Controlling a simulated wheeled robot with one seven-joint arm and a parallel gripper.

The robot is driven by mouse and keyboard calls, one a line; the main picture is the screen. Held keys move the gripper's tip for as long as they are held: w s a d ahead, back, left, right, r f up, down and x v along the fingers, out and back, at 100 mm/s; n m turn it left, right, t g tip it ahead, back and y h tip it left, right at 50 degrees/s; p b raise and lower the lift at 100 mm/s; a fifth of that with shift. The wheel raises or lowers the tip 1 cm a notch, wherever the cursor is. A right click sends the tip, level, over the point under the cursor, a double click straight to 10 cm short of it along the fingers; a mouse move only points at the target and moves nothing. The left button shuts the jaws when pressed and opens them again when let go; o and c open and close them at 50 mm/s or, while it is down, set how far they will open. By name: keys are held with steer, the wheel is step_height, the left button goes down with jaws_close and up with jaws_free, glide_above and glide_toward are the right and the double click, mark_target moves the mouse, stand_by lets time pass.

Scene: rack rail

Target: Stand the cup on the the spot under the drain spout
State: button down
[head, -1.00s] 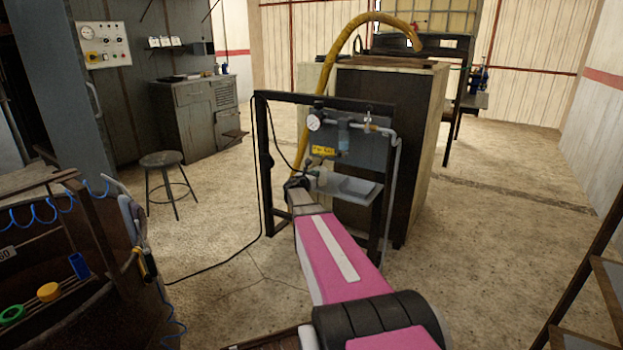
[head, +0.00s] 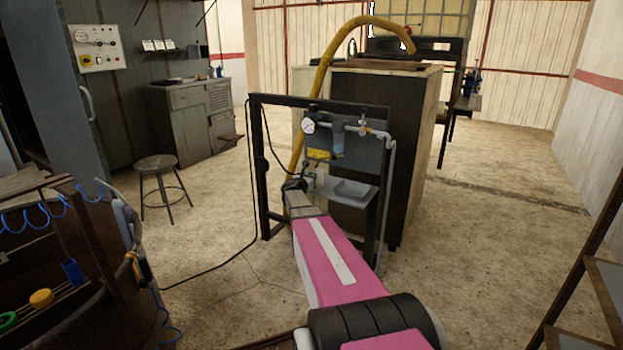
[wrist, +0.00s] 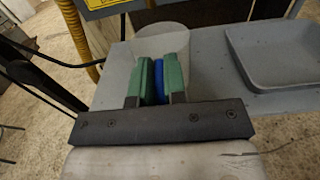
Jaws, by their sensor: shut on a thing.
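My gripper (wrist: 167,80) has green fingers and is shut on a narrow blue part, which I take to be part of the cup. The pale round body of the cup (wrist: 163,38) shows just beyond the fingertips in the wrist view, over the left part of a grey shelf (wrist: 212,75). I cannot tell whether it touches the shelf. In the head view my arm covers most of the gripper. A blue filter bowl (head: 337,149), with the drain spout presumably at its bottom, hangs above the shelf. The spot under it cannot be made out.
A shallow grey tray (wrist: 285,85) sits on the shelf's right side. The dark frame (head: 262,170) carries a gauge (head: 309,126), pipes and a yellow label (head: 318,154). A yellow hose (head: 298,140) runs behind it. A stool (head: 158,164) stands left on open floor.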

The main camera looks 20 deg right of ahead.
steer(key=shift+f, duration=0.45)
steer(key=c, duration=1.1)
jaws_free()
steer(key=s+a+f+m+g+y, duration=0.3)
steer(key=s+a+m, duration=0.5)
steer(key=s, duration=0.4)
steer(key=s+a+f+m+g+y, duration=0.4)
steer(key=s+a+f+m+y, duration=0.1)
steer(key=s+a+m, duration=0.4)
steer(key=s+a+f+m+g+y, duration=0.4)
steer(key=s+a+m, duration=0.4)
steer(key=s, duration=0.9)
steer(key=a+f+y, duration=0.1)
steer(key=a+y, duration=0.1)
steer(key=a, duration=0.1)
steer(key=shift+a+m, duration=0.3)
